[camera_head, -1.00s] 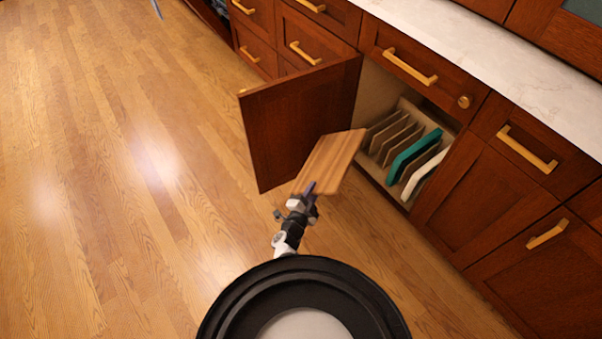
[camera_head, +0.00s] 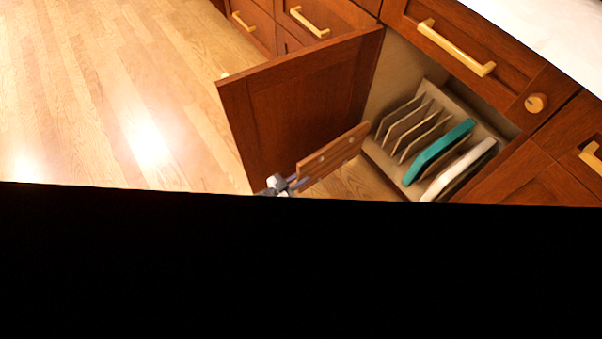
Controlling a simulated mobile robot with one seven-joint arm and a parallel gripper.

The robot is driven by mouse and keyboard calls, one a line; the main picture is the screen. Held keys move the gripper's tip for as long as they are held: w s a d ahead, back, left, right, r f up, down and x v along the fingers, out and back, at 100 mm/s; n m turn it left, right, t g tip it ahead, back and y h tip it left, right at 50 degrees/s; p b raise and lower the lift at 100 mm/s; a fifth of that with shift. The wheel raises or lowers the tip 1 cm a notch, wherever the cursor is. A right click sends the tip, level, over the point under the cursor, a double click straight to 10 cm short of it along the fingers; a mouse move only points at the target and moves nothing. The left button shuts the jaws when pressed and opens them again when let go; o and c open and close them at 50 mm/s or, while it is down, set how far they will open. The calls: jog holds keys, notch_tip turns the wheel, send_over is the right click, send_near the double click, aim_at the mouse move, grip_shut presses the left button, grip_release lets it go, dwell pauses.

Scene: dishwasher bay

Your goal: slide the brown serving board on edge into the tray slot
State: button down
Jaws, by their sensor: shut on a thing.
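The brown serving board (camera_head: 335,150) is held out in front of the open cabinet, now seen narrow, close to on edge. My gripper (camera_head: 292,182) is shut on its near left end; the fingers are small and partly cut off by a black area. The board's far end is near the left front of the cabinet opening; I cannot tell whether it touches anything. The tray rack (camera_head: 408,183) sits inside the cabinet with several thin upright dividers (camera_head: 408,128). A teal board (camera_head: 440,150) and a white board (camera_head: 458,170) stand on edge in its right slots. The left slots look empty.
The open cabinet door (camera_head: 300,105) stands to the left of the board, close behind it. A drawer with a gold handle (camera_head: 455,48) is above the opening. A black area covers the lower part of the view. Wooden floor (camera_head: 100,100) is clear at left.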

jog(key=shift+f+b+x, duration=0.25)
jog(key=shift+b+x, duration=0.4)
jog(key=shift+x, duration=0.95)
jog(key=shift+f+b+x, duration=0.25)
jog(key=shift+b+x, duration=0.35)
jog(key=shift+x, duration=1)
jog(key=shift+f+b+x, duration=0.3)
jog(key=shift+b+x, duration=0.35)
jog(key=shift+x, duration=0.95)
jog(key=shift+f+b+x, duration=0.15)
jog(key=shift+b+x, duration=1.3)
jog(key=shift+x, duration=1.75)
jog(key=shift+f+b+x, duration=0.15)
jog(key=shift+b+x, duration=1.25)
jog(key=shift+x, duration=1.75)
jog(key=shift+b+x, duration=1.1)
jog(key=shift+x, duration=0.7)
